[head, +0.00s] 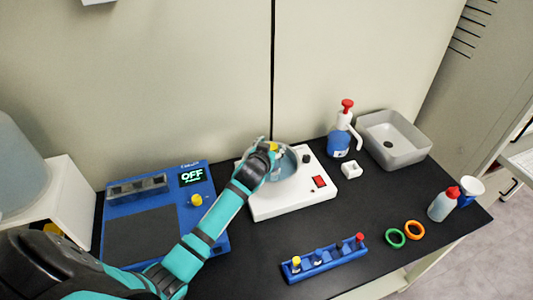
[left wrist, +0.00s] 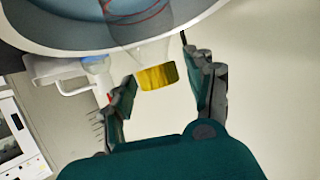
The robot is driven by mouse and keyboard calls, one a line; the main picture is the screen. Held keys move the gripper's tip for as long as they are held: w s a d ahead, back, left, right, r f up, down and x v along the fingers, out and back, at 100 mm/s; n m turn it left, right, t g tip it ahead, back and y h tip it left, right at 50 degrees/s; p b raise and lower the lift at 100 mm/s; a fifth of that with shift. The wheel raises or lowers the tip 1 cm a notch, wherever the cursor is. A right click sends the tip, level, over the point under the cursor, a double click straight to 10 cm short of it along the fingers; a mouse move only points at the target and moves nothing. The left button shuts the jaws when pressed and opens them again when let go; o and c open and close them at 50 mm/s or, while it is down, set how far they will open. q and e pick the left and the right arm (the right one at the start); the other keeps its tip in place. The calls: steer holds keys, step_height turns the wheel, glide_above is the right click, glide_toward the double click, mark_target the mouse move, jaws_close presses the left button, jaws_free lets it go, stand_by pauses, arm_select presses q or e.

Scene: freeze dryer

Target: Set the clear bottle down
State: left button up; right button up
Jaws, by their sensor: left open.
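The clear bottle (left wrist: 138,58) has a yellow cap (left wrist: 157,76) and shows in the left wrist view at the rim of a round bowl (left wrist: 40,45). In the head view the bowl (head: 285,172) sits on a white device (head: 290,205), and the yellow cap (head: 274,147) shows at my left gripper (head: 268,150). In the left wrist view, my left gripper (left wrist: 162,66) is open, with a finger on each side of the cap and visible gaps. My right gripper is out of view.
A blue device reading OFF (head: 155,215) stands left. A blue pump bottle (head: 342,135) and grey basin (head: 394,140) stand behind right. A blue rack (head: 325,259), green ring (head: 395,238), orange ring (head: 414,230) and red-capped bottle (head: 443,204) are in front. Black tabletop is bare between them.

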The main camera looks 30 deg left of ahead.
arm_select(q)
steer(key=b+v, duration=0.1)
steer(key=v, duration=1)
steer(key=shift+s, duration=0.2)
steer(key=shift+r, duration=0.15)
stand_by(0.4)
steer(key=shift+w+d, duration=0.1)
steer(key=shift+c, duration=0.4)
stand_by(0.6)
